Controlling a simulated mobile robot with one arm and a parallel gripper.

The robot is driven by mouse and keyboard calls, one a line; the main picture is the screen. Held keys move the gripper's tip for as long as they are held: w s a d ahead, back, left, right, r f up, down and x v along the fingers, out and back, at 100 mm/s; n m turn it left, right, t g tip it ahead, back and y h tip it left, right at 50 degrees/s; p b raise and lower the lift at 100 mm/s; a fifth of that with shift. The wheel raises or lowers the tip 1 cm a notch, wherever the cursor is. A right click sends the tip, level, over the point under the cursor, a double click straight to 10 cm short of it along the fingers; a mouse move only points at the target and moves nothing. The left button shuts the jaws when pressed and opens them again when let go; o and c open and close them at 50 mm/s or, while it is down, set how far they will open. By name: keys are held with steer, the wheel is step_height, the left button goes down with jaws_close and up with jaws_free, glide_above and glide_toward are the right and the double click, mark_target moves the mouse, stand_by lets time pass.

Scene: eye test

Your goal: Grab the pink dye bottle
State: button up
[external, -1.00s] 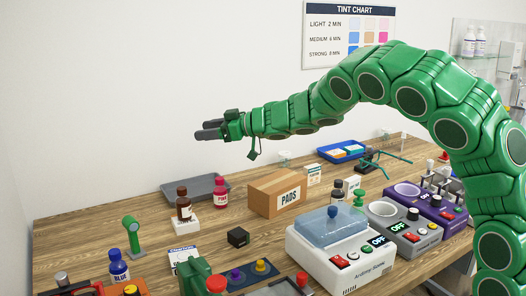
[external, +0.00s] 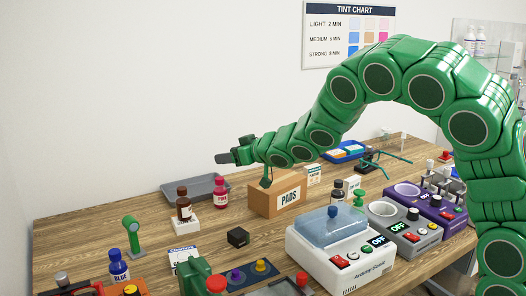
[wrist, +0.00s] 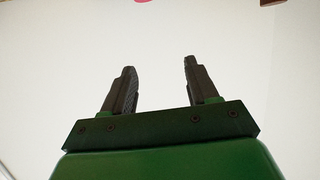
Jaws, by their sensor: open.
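A brown bottle (external: 183,208) on a white block stands left of the pink bottle. The PADS carton (external: 276,197) stands to its right and the grey tray (external: 180,190) lies behind. A small black box (external: 238,237) lies in front. Some bare table surrounds the bottle.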

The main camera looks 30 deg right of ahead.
glide_toward(222, 182)
steer(key=x, duration=0.5)
steer(key=shift+w+a, duration=0.1)
steer(key=shift+w, duration=0.1)
steer(key=shift+x, duration=3.9)
jaws_close()
